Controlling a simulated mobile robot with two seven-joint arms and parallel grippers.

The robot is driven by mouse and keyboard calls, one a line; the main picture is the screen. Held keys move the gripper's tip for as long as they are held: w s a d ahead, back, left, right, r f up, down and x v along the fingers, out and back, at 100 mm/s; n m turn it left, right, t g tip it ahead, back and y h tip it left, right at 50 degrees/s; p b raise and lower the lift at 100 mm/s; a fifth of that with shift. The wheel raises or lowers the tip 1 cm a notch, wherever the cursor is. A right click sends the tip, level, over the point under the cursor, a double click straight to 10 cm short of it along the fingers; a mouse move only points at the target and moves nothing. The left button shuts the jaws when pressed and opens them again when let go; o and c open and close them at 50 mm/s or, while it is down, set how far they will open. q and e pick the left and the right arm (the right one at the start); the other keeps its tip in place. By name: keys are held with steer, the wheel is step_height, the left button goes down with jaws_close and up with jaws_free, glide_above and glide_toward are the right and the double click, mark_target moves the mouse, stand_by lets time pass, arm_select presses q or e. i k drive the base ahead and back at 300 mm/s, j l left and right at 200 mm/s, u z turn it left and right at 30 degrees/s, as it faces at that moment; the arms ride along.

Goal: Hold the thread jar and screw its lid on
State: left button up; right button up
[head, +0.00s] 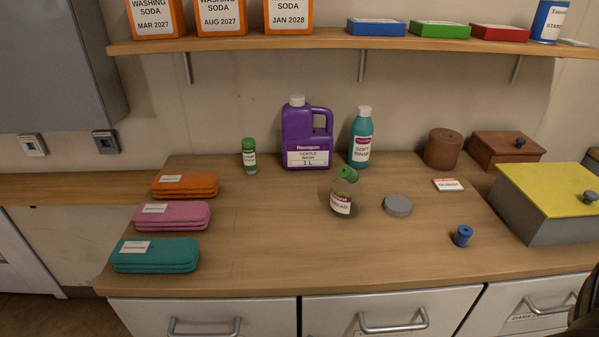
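The thread jar (341,204) is a clear jar with a white and red label, standing on the middle of the wooden counter. A green spool (347,174) shows at its top edge; I cannot tell whether it is in the mouth or behind the jar. A round grey lid (397,205) lies on the counter just right of the jar, apart from it.
A blue spool (463,236) stands at front right, near a grey box with a yellow lid (548,198). Bottles, including a purple jug (306,138), stand behind. Fabric cases (155,255) line the left. The counter's front middle is clear.

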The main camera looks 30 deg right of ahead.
mark_target(346, 197)
steer(key=z, duration=1.3)
